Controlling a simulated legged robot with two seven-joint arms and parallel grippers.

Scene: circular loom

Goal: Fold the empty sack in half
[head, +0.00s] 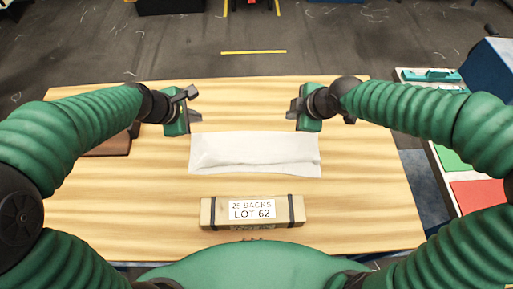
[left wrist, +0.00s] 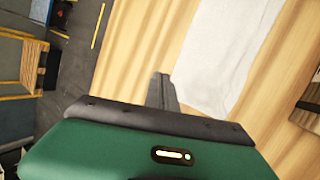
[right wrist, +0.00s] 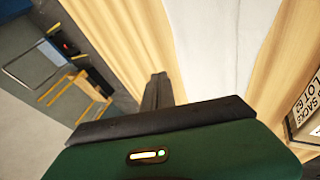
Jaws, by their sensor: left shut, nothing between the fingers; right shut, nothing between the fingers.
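The white sack (head: 256,155) lies flat on the wooden table as a wide, short rectangle, with a crease or layer edge running along its length. It also shows in the left wrist view (left wrist: 225,50) and the right wrist view (right wrist: 212,45). My left gripper (head: 193,106) is shut and empty just beyond the sack's far left corner. My right gripper (head: 296,106) is shut and empty beyond its far right corner. Both are apart from the sack. In the wrist views the fingers sit together beside the cloth.
A cardboard bundle labelled "25 SACKS LOT 62" (head: 252,212) lies nearer me on the table (head: 330,235). A brown flat object (head: 108,145) lies at the left, partly behind my arm. A side surface with green and red panels (head: 478,195) stands at the right.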

